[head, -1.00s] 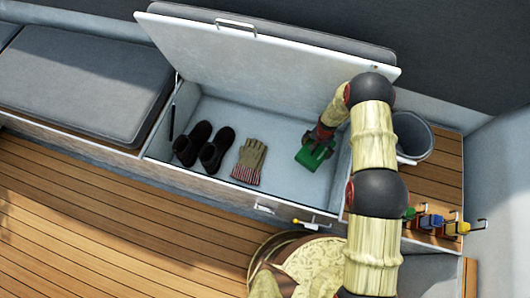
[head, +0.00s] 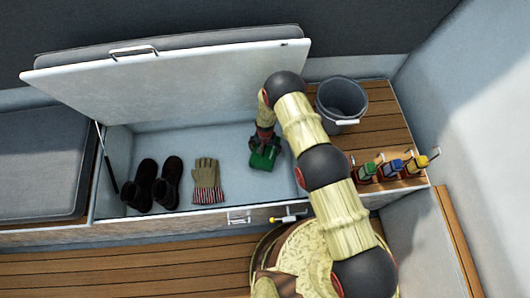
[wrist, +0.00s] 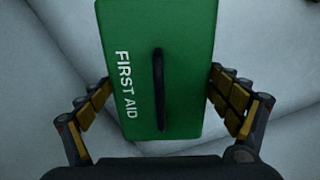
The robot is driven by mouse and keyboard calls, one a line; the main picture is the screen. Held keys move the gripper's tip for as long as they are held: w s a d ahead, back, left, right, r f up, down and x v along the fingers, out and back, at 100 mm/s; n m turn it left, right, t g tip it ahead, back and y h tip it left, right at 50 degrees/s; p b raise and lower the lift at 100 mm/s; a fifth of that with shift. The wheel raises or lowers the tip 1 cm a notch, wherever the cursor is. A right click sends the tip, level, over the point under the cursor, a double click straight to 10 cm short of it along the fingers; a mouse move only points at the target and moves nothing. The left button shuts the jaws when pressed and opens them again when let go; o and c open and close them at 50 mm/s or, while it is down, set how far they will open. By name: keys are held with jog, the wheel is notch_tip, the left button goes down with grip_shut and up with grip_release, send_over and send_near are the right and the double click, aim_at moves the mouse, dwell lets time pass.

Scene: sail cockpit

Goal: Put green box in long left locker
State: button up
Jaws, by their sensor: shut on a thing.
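The green box (head: 264,158), marked FIRST AID with a black handle in the wrist view (wrist: 185,75), is inside the open locker (head: 222,137). My gripper (head: 266,141) is shut on it, with a finger along each side in the wrist view (wrist: 162,95). The box is low in the locker's right part, right of the gloves. I cannot tell whether it touches the floor. The locker's white lid (head: 180,80) is raised and leans back.
Dark boots (head: 152,184) and a pair of gloves (head: 207,181) lie in the locker's left and middle. A grey bucket (head: 341,102) and several coloured-handled items (head: 391,166) are on the wooden top at right. A grey cushion (head: 40,160) lies left.

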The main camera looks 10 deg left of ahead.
jog(key=shift+f, duration=1.05)
jog(key=shift+f+b, duration=0.1)
jog(key=shift+b, duration=0.25)
jog(key=o, duration=1.5)
jog(key=shift+o, duration=0.2)
notch_tip(320, 180, up, 12)
jog(key=p, duration=0.4)
jog(key=shift+p, duration=0.35)
